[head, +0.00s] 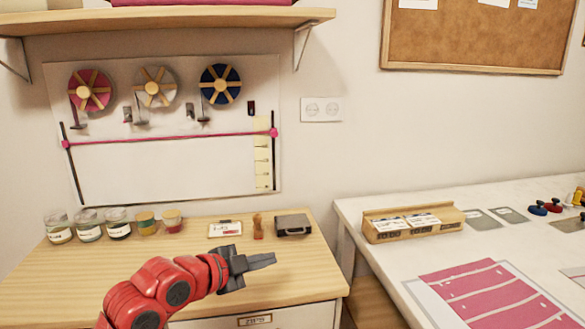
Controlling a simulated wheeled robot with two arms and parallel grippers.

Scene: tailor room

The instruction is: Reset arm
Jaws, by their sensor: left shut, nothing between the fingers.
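My left gripper (262,261) is in the head view, at the end of my red left arm, which comes in from the bottom left. Its dark fingers are shut with nothing between them. It is above the front part of the wooden cabinet top (60,285) and points to the right. It appears apart from the things on the cabinet. My right gripper is out of view.
Several jars (118,223) stand at the cabinet's back left. A small card (225,229), a wooden stamp (258,228) and a dark case (293,225) are behind my gripper. A white table (375,235) with pink striped fabric (490,295) and a wooden holder (415,222) is at right.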

